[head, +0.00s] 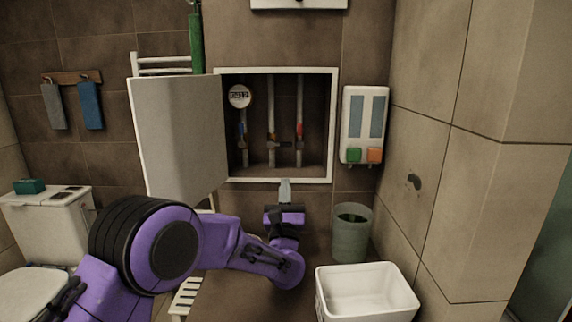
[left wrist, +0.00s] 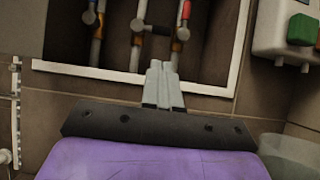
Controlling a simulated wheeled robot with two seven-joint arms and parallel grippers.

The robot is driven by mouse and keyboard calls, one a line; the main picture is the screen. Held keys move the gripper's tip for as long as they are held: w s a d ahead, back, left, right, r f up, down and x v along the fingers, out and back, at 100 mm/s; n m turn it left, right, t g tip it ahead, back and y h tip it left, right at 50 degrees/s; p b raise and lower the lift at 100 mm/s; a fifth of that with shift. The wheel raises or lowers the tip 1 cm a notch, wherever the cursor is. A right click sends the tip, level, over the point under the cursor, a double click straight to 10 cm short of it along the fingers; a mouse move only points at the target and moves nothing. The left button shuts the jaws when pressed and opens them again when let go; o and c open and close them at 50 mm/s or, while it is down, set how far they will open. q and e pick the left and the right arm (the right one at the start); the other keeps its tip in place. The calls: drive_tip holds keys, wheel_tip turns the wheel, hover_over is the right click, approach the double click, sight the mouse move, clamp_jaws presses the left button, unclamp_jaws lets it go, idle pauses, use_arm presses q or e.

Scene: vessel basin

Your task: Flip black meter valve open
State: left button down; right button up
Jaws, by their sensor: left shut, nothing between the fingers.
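A wall recess holds several upright pipes with valves. A black valve handle (left wrist: 157,29) sits on the middle pipe, and in the head view it is a small dark lever (head: 277,144). A round white meter (head: 239,96) is at the top of the left pipe. My left gripper (head: 285,187) is in front of and just below the recess's lower rim. In the left wrist view its fingertips (left wrist: 160,68) are together and empty, below the black handle and apart from it. My right gripper is not in view.
The recess has a white frame (head: 333,120) and an open white door (head: 180,135) on its left. A dispenser (head: 364,125), a bin (head: 351,235) and a white basin (head: 345,272) stand right.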

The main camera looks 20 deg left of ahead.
sight(280, 144)
use_arm(q)
drive_tip(key=shift+r, duration=0.1)
drive_tip(key=p+x, duration=0.3)
drive_tip(key=x, duration=0.6)
drive_tip(key=shift+w, duration=0.15)
drive_tip(key=shift+w+a+r, duration=0.1)
drive_tip(key=shift+w+r, duration=0.1)
drive_tip(key=shift+w, duration=0.05)
